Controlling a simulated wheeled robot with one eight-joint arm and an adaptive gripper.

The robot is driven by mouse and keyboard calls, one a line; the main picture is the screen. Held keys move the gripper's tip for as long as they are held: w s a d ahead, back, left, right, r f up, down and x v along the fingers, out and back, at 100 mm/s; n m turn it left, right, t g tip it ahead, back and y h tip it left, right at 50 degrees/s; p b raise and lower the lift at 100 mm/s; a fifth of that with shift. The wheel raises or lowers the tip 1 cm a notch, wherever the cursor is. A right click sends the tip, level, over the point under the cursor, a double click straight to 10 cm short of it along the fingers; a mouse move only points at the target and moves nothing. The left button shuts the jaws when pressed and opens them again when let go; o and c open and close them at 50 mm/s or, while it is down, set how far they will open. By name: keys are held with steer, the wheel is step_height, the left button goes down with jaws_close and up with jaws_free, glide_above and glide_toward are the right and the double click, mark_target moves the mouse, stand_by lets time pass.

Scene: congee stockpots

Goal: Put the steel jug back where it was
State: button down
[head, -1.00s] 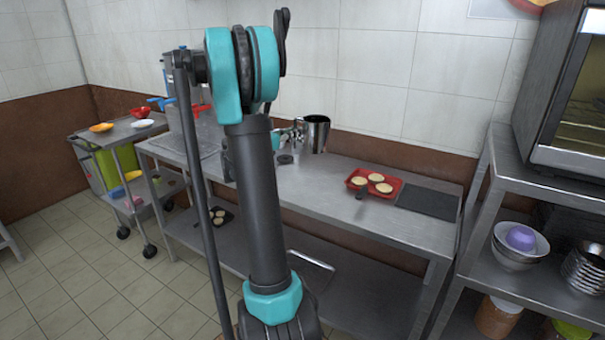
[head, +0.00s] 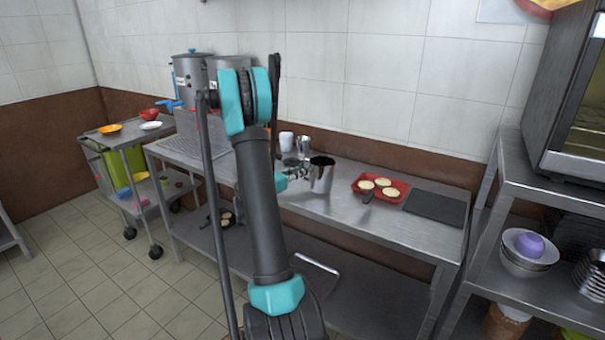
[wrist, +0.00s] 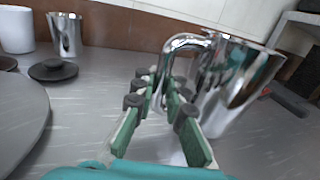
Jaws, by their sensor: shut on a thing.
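The steel jug (head: 321,178) is a shiny upright cylinder at the middle of the steel table in the head view. In the wrist view the jug (wrist: 232,88) is right of the fingers, its curved handle (wrist: 185,42) reaching toward them. My gripper (wrist: 165,95) is shut on the jug's handle; in the head view my gripper (head: 300,173) is at the jug's left side, partly behind my arm. I cannot tell whether the jug's base touches the table.
A red tray (head: 357,187) with several pale patties and a dark mat (head: 436,207) lie to the right. A slim steel cup (head: 304,146) and white cup (head: 286,140) stand behind. Stockpots (head: 189,75) stand at the left. A black lid (wrist: 53,69) lies left of my fingers.

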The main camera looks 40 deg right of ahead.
steer(key=shift+f, duration=0.4)
steer(key=shift+f, duration=0.1)
steer(key=c, duration=1.6)
jaws_free()
steer(key=shift+o, duration=0.2)
